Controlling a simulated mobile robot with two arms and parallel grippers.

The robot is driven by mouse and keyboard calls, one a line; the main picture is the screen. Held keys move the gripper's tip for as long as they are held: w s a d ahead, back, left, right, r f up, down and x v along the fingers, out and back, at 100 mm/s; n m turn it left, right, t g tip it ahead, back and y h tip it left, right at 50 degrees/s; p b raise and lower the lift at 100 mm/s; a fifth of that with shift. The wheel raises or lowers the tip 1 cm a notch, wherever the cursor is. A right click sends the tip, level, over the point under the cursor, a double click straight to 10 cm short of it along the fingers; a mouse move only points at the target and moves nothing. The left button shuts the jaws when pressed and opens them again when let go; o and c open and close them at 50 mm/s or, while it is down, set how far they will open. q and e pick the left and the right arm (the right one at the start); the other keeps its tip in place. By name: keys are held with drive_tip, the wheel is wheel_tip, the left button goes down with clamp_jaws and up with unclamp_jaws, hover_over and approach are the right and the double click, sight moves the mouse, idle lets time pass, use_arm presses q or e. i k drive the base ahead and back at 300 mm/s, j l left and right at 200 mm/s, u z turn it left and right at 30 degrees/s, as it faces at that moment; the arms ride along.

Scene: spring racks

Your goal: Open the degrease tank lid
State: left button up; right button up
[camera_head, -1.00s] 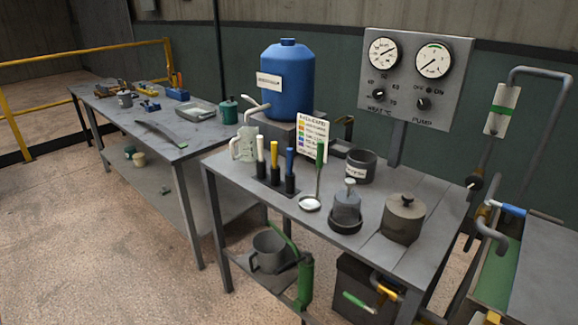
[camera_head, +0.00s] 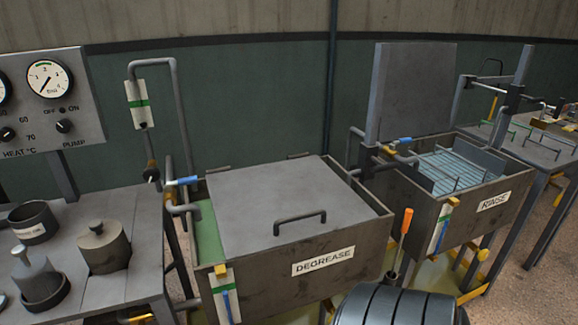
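The degrease tank (camera_head: 345,277) is a dark metal box with a white DEGREASE label on its front. Its flat grey lid (camera_head: 265,195) lies down over most of the opening. A bar handle (camera_head: 300,220) stands on the lid near its front edge, and hinges show along the back edge. A green strip (camera_head: 207,235) shows at the left, between the lid and the tank's left wall. Neither of my grippers is in view, so nothing shows touching the lid or handle.
The rinse tank (camera_head: 455,222) at right stands open, its lid (camera_head: 412,90) upright. Pipes with a blue-handled valve (camera_head: 182,181) rise at the degrease tank's back left. A bench with a lidded pot (camera_head: 103,247) is at left. An orange-handled tool (camera_head: 405,222) stands in front between the tanks.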

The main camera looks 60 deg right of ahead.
sight(261, 208)
drive_tip(key=z, duration=1.8)
